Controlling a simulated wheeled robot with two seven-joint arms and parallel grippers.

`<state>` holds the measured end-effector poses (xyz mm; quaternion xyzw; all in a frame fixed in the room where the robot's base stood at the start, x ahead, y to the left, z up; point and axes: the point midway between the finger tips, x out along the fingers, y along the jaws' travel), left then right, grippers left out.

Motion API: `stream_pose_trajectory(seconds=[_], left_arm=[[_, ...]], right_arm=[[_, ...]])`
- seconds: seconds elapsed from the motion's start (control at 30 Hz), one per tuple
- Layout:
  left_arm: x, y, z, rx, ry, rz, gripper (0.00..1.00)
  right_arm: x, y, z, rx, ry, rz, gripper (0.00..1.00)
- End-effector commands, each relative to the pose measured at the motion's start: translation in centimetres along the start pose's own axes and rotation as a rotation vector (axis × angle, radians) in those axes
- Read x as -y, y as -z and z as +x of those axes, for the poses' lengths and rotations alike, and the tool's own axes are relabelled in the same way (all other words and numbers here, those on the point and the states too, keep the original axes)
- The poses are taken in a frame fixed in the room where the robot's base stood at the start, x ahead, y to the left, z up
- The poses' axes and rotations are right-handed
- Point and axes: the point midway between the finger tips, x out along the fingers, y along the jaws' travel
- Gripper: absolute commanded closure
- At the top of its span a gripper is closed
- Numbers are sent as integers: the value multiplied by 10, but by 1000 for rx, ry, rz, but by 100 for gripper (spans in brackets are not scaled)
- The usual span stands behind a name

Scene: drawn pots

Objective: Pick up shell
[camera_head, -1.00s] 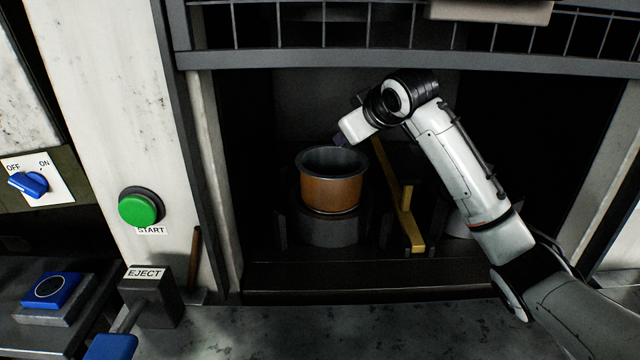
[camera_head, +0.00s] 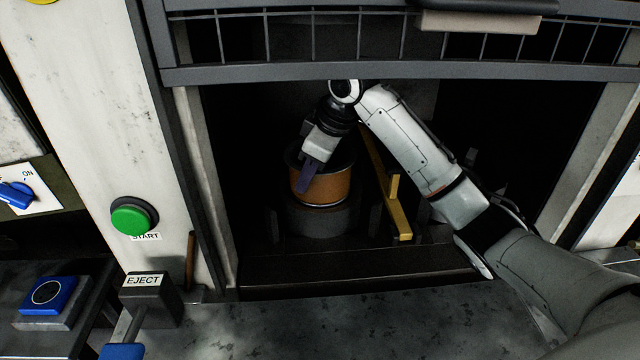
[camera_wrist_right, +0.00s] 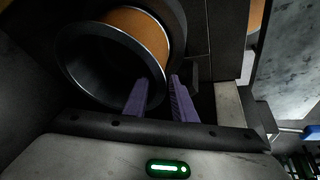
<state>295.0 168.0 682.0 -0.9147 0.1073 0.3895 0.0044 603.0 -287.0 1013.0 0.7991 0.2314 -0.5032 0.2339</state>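The shell, an orange-brown metal cup with a dark open top (camera_head: 332,188), stands upright on a dark round base in the recess. My right gripper (camera_head: 311,174) reaches down over its near left rim. One purple finger shows in front of the shell's outer wall in the head view; the other is hidden. In the right wrist view, the shell (camera_wrist_right: 142,27) lies beyond the right gripper (camera_wrist_right: 157,84). The fingers are apart, one over the opening and one outside the rim. Whether they touch the wall cannot be told. My left gripper is not in view.
A yellow bar (camera_head: 393,192) stands just right of the shell. A grey barred frame (camera_head: 400,67) crosses above the recess. A green START button (camera_head: 131,217) and an EJECT lever (camera_head: 146,296) are at the left.

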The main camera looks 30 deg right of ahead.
Motion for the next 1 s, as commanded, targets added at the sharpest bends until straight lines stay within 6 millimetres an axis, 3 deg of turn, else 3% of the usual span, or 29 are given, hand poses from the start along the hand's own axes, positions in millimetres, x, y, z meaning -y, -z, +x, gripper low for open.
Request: stream_pose_trajectory(seconds=[0.13,0.3,0.53,0.7,1.0], left_arm=[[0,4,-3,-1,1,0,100],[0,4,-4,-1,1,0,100],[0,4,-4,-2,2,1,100],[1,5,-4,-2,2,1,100],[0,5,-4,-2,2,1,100]], right_arm=[[0,0,24,4,4,2,76],[-1,0,40,1,1,1,76],[-1,0,42,1,0,1,76],[-1,0,41,0,0,1,100],[-2,1,40,-2,-2,0,100]])
